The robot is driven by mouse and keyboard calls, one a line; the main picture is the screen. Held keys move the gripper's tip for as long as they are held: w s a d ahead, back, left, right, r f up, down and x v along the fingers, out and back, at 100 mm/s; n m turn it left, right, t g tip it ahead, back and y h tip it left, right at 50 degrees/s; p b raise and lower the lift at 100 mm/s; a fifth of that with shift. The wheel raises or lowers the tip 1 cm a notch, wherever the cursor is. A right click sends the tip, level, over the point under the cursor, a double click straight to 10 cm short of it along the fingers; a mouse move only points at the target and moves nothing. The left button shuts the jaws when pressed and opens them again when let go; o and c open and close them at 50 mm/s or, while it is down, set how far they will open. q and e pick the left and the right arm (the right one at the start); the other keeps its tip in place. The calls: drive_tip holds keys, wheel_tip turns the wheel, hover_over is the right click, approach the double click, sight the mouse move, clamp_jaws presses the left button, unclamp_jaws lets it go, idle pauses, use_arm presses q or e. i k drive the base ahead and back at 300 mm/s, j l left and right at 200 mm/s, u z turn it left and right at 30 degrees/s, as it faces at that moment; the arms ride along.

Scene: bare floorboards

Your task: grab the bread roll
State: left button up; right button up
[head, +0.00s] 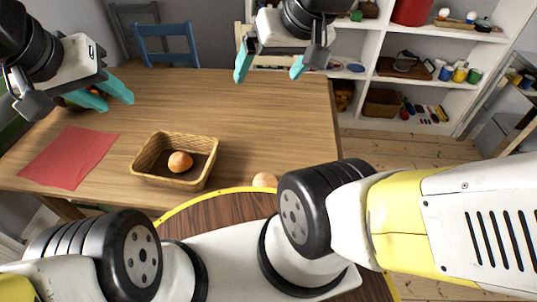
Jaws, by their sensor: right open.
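A round orange-brown roll (180,161) lies in a wicker basket (143,172) on the wooden table. A second round, tan thing (264,180) lies on the table to the right of the basket, near its front edge and partly cut off by my arm; I cannot tell for sure which of the two is the bread roll. My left gripper (118,106) is open and empty above the left part of the table, up and left of the basket. My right gripper (268,78) is open and empty near the table's far right part, apart from both round things.
A red mat (70,157) lies on the table (225,115) at the left. A blue chair (165,45) stands behind it. Shelves (420,80) with jars and baskets stand at the right rear. The table's middle is clear. Something is half hidden behind my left gripper.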

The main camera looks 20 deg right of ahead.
sight(264, 180)
drive_tip(key=z, duration=0.65)
drive_tip(key=k+j+z, duration=0.2)
drive_tip(key=j+z, duration=0.15)
drive_tip(key=k+j+z, duration=0.35)
drive_tip(key=i+j, duration=0.1)
